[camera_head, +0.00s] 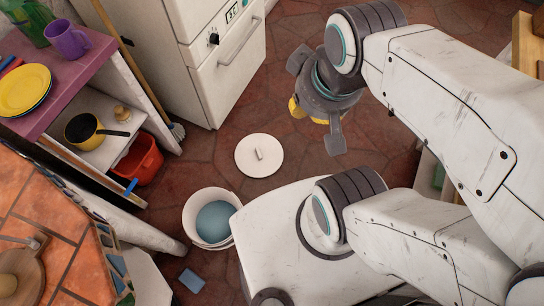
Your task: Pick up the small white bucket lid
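The small white bucket lid (247,163) lies flat on the red tiled floor, a round disc with a short bar handle on top. It is near the middle of the camera_head view, just above the white bucket (191,219), which stands uncovered with blue inside. My gripper (317,101) is above and to the right of the lid in the picture, apart from it. Its grey fingers are spread wide and it looks empty. Some yellow shows beneath the gripper, partly hidden, and I cannot tell what it is.
A white stove (225,70) stands behind the lid, with a broom (130,62) leaning beside it. A blue sponge (191,281) lies on the floor. The floor around the lid is clear.

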